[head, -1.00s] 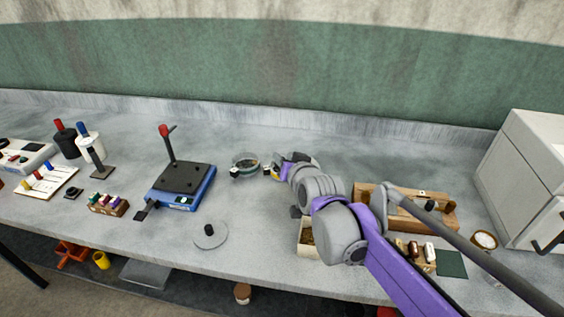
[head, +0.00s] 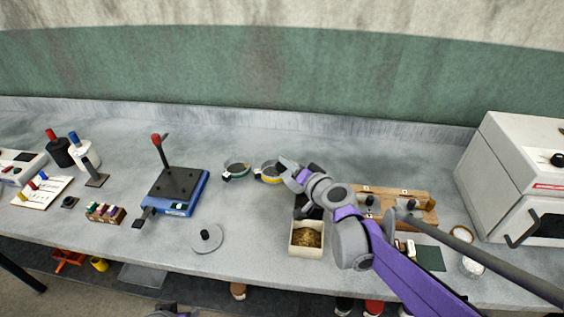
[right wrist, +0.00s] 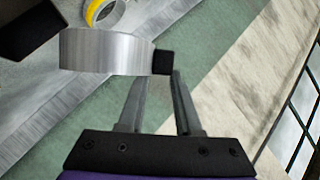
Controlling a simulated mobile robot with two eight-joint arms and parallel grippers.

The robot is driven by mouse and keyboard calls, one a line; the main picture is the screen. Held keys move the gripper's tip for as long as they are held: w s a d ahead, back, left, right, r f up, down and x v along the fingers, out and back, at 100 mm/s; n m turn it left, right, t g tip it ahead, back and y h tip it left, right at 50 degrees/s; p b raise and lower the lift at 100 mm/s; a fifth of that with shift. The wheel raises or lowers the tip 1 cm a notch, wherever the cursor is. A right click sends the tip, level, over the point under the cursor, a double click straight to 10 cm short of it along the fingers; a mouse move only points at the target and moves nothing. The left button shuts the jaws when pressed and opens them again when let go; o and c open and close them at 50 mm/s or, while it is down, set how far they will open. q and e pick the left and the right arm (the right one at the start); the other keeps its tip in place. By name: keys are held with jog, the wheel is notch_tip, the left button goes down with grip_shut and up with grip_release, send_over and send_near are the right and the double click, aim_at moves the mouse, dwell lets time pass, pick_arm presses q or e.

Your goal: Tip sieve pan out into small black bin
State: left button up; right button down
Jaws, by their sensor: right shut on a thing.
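My right gripper (head: 287,165) is shut on the short black handle (right wrist: 163,62) of a round silver pan, taken as the sieve pan (right wrist: 105,50). The pan is left of the fingertips in the right wrist view. In the head view it overlaps a yellow-rimmed round pan (head: 268,180), so the two are hard to separate. That yellow ring also shows beyond the held pan in the wrist view (right wrist: 98,12). A dark object (head: 302,207), possibly the small black bin, is partly hidden by my right arm.
Another round pan (head: 236,170) stands just left of the yellow-rimmed one. A cream box of grain (head: 293,238) is near the front edge. A blue hot plate (head: 183,207) is left, a wooden rack (head: 425,217) right. The bench behind the pans is clear.

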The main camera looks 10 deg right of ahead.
jog(key=shift+d+f+m+y, duration=0.1)
jog(key=shift+d+m+y, duration=0.3)
jog(key=shift+d, duration=0.5)
pick_arm(q)
notch_tip(320, 180, down, 6)
jog(key=s+b, duration=0.2)
jog(key=b, duration=0.2)
jog(key=shift+b, duration=0.4)
pick_arm(e)
jog(key=d+m+t+y, duration=0.2)
jog(key=d+m+t, duration=0.1)
jog(key=d+m, duration=0.5)
jog(key=shift+w+d+r, duration=0.25)
jog(key=shift+r, duration=0.05)
pick_arm(q)
jog(key=shift+f, duration=0.1)
